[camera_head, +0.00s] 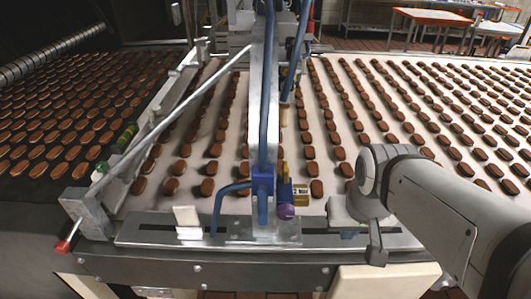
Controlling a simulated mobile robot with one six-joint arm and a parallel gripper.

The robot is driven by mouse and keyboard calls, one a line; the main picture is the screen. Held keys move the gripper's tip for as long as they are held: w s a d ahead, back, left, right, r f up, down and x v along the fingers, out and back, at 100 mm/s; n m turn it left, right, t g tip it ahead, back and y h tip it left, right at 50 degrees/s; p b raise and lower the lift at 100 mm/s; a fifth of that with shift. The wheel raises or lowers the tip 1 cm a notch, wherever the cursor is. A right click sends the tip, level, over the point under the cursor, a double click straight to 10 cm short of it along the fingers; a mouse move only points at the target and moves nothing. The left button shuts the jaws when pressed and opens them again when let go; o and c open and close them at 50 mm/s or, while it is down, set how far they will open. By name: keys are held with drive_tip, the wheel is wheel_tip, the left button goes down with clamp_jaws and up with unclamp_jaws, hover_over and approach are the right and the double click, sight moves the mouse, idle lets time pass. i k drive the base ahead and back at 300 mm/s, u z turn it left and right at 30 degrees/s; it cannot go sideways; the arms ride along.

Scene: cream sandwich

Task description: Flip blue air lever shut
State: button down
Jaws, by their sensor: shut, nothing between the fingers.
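The blue air valve (263,184) is on the front of an upright metal post in the middle of the camera_head view. A blue part like a lever (263,207) hangs down from it along the post. A bent blue hose (222,195) leaves the valve to the left and curves down. My gripper (376,256) shows at the end of my arm, right of the valve and apart from it. It points down, shut and empty, near the machine's front rail. Its far side is hidden.
A purple knob (286,211) and a yellow-labelled block (300,194) sit just right of the valve. A slanted metal rod with a red tip (62,247) is at left. The conveyor (235,190) behind carries many chocolate-covered biscuits. A slotted metal rail (150,232) runs along the front.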

sight(262, 192)
drive_tip(key=z, duration=1)
drive_tip(key=k, duration=1.4)
drive_tip(key=u, duration=0.95)
drive_tip(key=i, duration=1)
drive_tip(key=u, duration=0.05)
